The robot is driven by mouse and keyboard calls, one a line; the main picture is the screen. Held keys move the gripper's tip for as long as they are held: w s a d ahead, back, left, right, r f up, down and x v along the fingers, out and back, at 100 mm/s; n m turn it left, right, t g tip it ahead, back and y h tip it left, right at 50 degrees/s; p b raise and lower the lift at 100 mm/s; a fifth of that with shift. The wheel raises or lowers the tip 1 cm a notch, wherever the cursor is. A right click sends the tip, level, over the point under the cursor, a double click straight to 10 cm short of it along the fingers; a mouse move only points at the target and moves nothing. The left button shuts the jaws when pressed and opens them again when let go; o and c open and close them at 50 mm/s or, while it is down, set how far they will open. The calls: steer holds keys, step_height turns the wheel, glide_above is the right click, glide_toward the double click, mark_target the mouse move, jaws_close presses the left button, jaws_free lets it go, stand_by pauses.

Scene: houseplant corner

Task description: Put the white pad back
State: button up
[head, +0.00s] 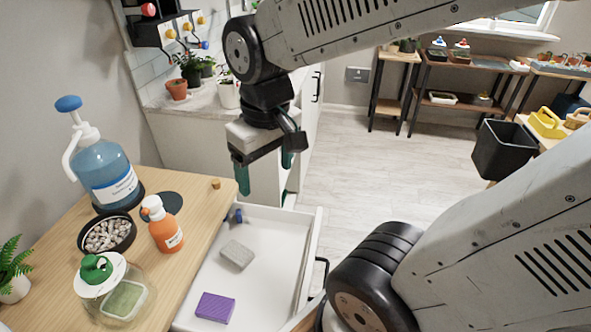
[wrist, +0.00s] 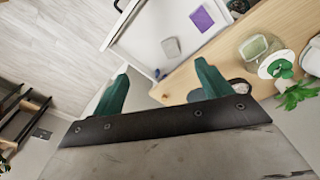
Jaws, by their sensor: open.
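A pale grey-white pad (head: 237,254), the only whitish pad I can make out, lies flat in the open white drawer (head: 268,222). It also shows in the wrist view (wrist: 171,47). A purple pad (head: 215,307) lies in the same drawer, nearer the front of the head view, apart from the pale pad. A small blue item (head: 238,215) sits at the drawer's far end. My gripper (head: 265,176) is open and empty, green fingers pointing down, above and beyond the drawer's far end. Its fingers also show in the wrist view (wrist: 162,70).
The wooden top left of the drawer holds a blue pump bottle (head: 108,175), an orange bottle (head: 164,228), a pebble bowl (head: 107,235) and a glass container with a green pad (head: 124,300). A black bin (head: 503,150) stands at right. The floor between is clear.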

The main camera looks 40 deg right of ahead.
steer(key=s+r, duration=0.3)
steer(key=s, duration=0.4)
steer(key=shift+d+m, duration=0.25)
steer(key=shift+m, duration=0.05)
steer(key=shift+r, duration=0.1)
